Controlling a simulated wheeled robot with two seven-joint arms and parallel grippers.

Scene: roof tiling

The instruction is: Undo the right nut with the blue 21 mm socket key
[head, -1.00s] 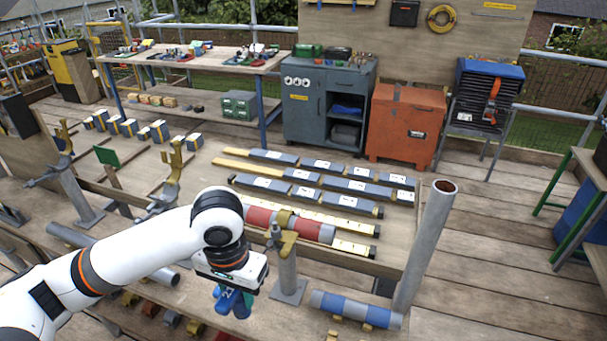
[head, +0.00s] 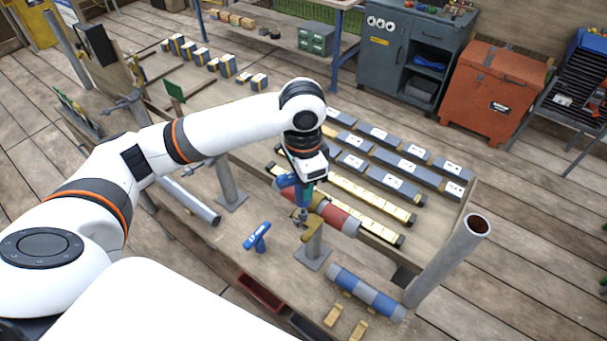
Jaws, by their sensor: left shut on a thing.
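My left gripper (head: 304,184) is shut on a blue key (head: 285,181), above the right post. The key's handle shows left of the fingers; its lower end is by the top of the brass-coloured clamp (head: 310,228) on the grey post (head: 314,250). I cannot tell whether the socket is on the nut, which is hidden or too small to make out. A second blue T-handled key (head: 258,236) stands on the bench (head: 225,255), left of the post. The size marks are too small to read. My right gripper is not in view.
A red and grey tube (head: 338,217) lies just behind the post. A blue and grey tube (head: 365,291) lies to the front right, near a tall open pipe (head: 450,262). Another post (head: 229,185) stands left, partly behind my arm. Grey bars (head: 400,165) fill the bench's back right.

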